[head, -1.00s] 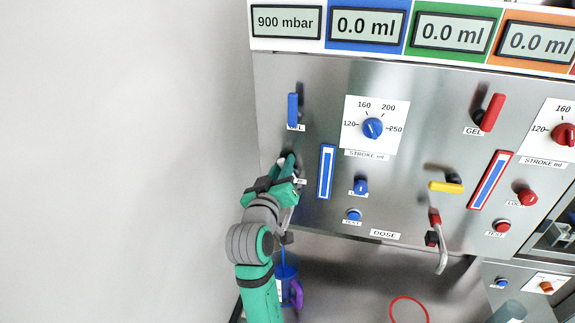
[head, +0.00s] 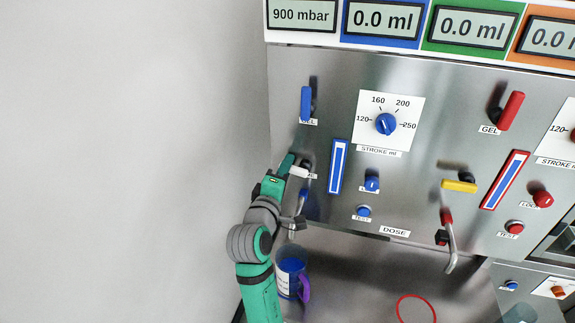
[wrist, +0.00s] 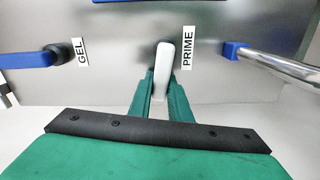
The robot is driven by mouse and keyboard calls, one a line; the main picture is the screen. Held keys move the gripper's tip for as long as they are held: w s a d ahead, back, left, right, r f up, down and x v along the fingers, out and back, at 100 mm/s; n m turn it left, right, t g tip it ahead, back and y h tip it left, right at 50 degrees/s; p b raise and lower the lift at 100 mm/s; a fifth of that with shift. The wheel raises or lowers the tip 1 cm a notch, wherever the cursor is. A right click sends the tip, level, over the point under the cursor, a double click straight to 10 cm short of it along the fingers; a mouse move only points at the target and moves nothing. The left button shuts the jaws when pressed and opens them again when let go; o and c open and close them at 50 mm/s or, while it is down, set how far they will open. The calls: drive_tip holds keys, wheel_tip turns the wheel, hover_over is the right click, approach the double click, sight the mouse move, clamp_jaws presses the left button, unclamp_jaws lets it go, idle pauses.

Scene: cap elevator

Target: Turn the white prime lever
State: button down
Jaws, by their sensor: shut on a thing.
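The white prime lever (wrist: 162,68) stands out from the steel panel beside the PRIME label (wrist: 188,48) in the wrist view. Its free end lies between the two green fingers of my gripper (wrist: 161,98), which are shut on it. In the head view the lever (head: 300,171) shows as a short white bar at the panel's left edge, slanting left from its dark pivot. My gripper (head: 284,167) reaches it from the left and below. The lever's tip is partly hidden by the fingers.
The blue GEL lever (head: 306,103) is above the prime lever. A blue-handled metal spout (wrist: 238,52) is close by on the other side. A blue cup (head: 291,275) stands below. The wall on the left is clear.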

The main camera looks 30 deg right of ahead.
drive_tip(key=shift+a+f+n, duration=0.1)
drive_tip(key=shift+f+n, duration=0.35)
drive_tip(key=shift+n, duration=0.55)
drive_tip(key=c, duration=1.6)
unclamp_jaws()
drive_tip(key=shift+c, duration=0.2)
drive_tip(key=v, duration=1.1)
drive_tip(key=shift+w, duration=0.1)
